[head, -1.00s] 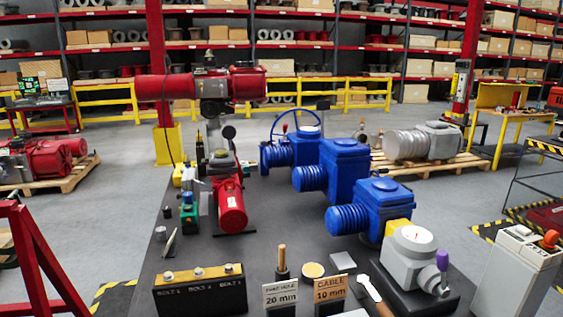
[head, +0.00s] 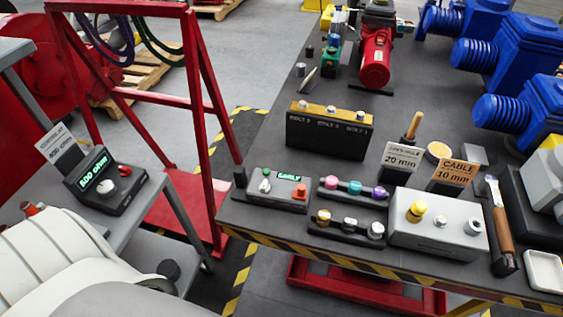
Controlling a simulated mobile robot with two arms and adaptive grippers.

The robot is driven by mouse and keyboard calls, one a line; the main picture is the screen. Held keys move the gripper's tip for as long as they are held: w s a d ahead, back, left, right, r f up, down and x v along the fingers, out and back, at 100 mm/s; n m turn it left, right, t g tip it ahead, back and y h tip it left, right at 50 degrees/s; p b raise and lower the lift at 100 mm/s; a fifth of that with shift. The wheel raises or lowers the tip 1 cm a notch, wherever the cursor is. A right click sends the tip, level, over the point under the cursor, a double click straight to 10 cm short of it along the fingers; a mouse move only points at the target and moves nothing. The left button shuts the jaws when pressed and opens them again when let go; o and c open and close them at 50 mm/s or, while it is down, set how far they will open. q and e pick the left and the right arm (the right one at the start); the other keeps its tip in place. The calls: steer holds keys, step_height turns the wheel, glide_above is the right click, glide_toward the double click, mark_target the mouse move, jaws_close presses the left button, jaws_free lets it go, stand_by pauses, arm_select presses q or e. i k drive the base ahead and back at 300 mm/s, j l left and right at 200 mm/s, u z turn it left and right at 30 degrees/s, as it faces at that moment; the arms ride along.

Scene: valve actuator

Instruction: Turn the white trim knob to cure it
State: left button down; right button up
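A dark console (head: 112,190) with a lit green display stands on a grey bench at the left of the head view. It has a white knob (head: 107,187) below the display and a red button to the right of it. A grey box (head: 280,199) on the table's front left has a small green display, a white knob (head: 264,186) and an orange-red knob (head: 300,192). I cannot tell for certain which white knob is the trim knob. Neither gripper shows in the view, and nothing is seen touching either knob.
A sign (head: 57,146) stands behind the console. A red frame (head: 206,112) rises between bench and table. The dark table (head: 245,222) carries a black bolt block (head: 329,134), small knob racks, a light box (head: 437,230) and blue actuators (head: 495,52).

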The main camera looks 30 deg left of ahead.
mark_target(265, 188)
steer(key=k+u, duration=0.15)
steer(key=u, duration=0.8)
